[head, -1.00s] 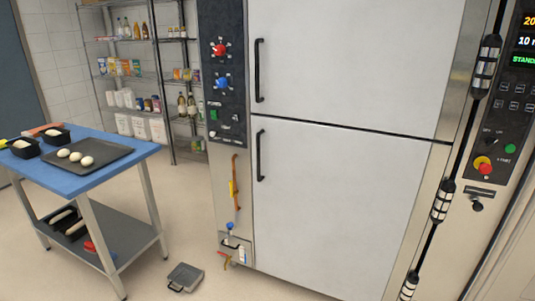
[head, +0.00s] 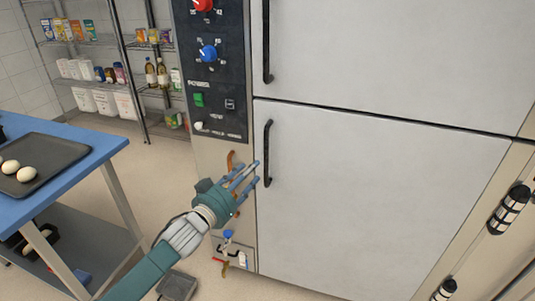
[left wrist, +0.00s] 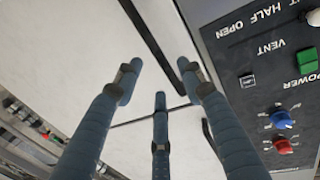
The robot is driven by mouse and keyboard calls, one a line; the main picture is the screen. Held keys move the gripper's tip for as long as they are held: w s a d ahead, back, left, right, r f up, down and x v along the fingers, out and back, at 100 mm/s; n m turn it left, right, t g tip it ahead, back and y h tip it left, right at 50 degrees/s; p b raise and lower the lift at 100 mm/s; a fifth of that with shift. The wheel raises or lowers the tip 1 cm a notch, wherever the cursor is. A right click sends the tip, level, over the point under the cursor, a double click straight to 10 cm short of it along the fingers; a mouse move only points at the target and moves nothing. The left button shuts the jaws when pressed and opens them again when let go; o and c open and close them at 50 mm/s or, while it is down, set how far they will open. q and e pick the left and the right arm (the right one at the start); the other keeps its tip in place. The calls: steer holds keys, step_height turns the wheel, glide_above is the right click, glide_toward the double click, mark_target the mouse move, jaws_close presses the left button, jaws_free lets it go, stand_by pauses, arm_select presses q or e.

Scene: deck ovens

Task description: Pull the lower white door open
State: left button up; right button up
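The lower white door (head: 370,200) fills the middle right of the head view and is shut, level with the door above. Its black vertical handle (head: 267,155) is on the door's left side. My left gripper (head: 248,173) is open and empty, with its blue fingers spread just left of the handle's lower half. I cannot tell whether a fingertip touches it. In the left wrist view the open fingers (left wrist: 159,80) point toward the white door surface (left wrist: 150,50). My right gripper is not in view.
The upper white door (head: 390,50) is shut above a thin seam. A control panel (head: 215,85) with red and blue knobs is left of the doors. A blue table (head: 70,185) with a dark tray stands at left. A small grey scale-like object (head: 177,286) is on the floor.

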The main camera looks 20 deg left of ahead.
mark_target(267, 154)
arm_select(q)
steer(key=x, duration=0.2)
steer(key=r+x, duration=0.1)
steer(key=x, duration=0.5)
steer(key=shift+w+d+r+p, duration=0.2)
steer(key=shift+d+p, duration=0.15)
steer(key=shift+w+d, duration=0.1)
steer(key=shift+w, duration=0.3)
steer(key=shift+w+d, duration=0.1)
steer(key=shift+w, duration=0.4)
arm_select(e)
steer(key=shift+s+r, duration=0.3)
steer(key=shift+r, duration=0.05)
arm_select(q)
jaws_close()
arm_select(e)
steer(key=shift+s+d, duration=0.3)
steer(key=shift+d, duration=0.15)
